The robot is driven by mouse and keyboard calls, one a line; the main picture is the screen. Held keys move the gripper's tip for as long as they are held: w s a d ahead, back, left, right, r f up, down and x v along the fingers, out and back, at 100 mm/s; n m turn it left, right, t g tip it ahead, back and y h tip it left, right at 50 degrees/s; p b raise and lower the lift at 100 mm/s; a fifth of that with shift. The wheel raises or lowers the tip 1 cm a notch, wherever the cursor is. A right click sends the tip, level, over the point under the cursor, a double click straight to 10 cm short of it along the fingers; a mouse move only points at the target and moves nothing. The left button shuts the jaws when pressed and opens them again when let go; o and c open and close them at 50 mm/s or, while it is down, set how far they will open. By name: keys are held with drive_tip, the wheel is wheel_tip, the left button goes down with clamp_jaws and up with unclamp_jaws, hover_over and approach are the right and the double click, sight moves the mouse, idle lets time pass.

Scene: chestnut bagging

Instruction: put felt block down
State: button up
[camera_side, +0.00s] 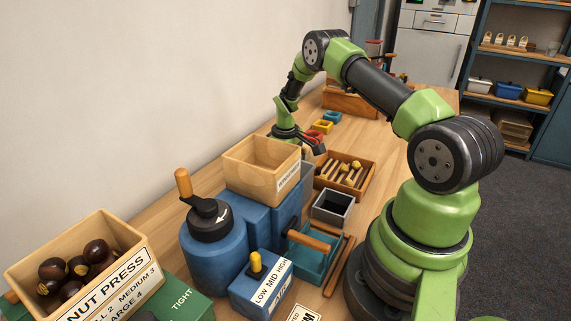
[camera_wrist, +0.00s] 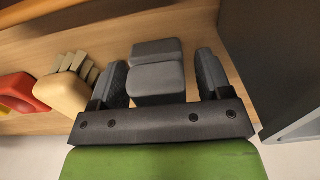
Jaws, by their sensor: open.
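In the wrist view a grey felt block (camera_wrist: 157,76) lies between the two fingers of my gripper (camera_wrist: 162,82). Its grey surface shows two adjoining parts, one beyond the other; I cannot tell whether they are one piece. The fingers are apart, with a gap visible on each side of the block. In the side view my gripper (camera_side: 312,146) is low over the table, behind the light wooden box, and the felt block cannot be made out there.
The light wooden box (camera_side: 249,174) sits on the blue machine (camera_side: 213,243). A tray of wooden tools (camera_side: 347,181) and an open grey box (camera_side: 333,205) stand close by. Red, yellow and blue pieces (camera_side: 323,125) lie beyond. A nut bin (camera_side: 98,252) stands front left.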

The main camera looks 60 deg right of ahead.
drive_tip(key=shift+r, duration=0.1)
wheel_tip(320, 180, up, 12)
drive_tip(key=shift+r, duration=0.1)
drive_tip(key=s+a+r+m+t, duration=0.1)
drive_tip(key=s+a+r+t, duration=0.1)
drive_tip(key=a+r, duration=0.55)
drive_tip(key=s+a+r+m+t, duration=0.1)
drive_tip(key=s+a+r+t, duration=0.15)
drive_tip(key=a+r, duration=0.55)
drive_tip(key=s+a+r+m+t+y, duration=0.1)
drive_tip(key=s+a, duration=0.3)
drive_tip(key=s, duration=0.3)
drive_tip(key=s+a+r+m+t+y, duration=0.1)
drive_tip(key=s+a+r, duration=0.1)
drive_tip(key=s+a, duration=0.2)
drive_tip(key=s, duration=0.3)
drive_tip(key=shift+s+a+t, duration=0.2)
drive_tip(key=shift+a+t, duration=0.15)
drive_tip(key=shift+a, duration=0.05)
drive_tip(key=shift+o, duration=0.4)
drive_tip(key=shift+r, duration=0.1)
